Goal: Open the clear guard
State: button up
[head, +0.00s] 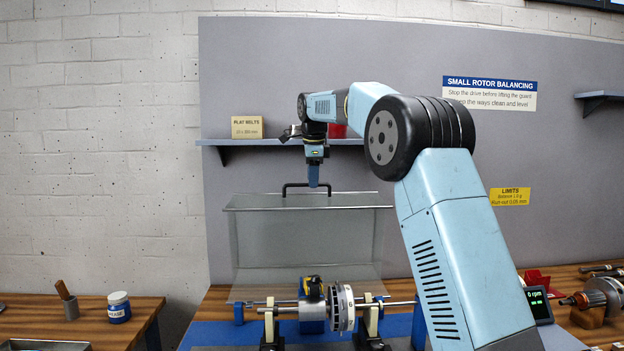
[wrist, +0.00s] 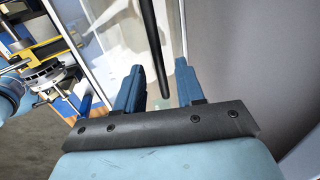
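The clear guard (head: 305,240) stands raised and upright, its panel rising above and behind the rotor (head: 341,308). A black handle (head: 308,187) sits on its top edge and shows as a dark bar in the wrist view (wrist: 152,45). My gripper (head: 313,183) points down at the handle, very near its middle. In the wrist view my blue fingers (wrist: 172,85) are apart, and the end of the bar appears between or just in front of them. I cannot tell whether they touch it.
A shelf (head: 270,142) with a belt box (head: 247,127) runs along the grey back panel behind my gripper. A display (head: 538,303) at right reads 0 rpm.

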jog(key=shift+w+f, duration=0.1)
jog(key=shift+f, duration=0.15)
jog(key=shift+c, duration=0.3)
grip_shut()
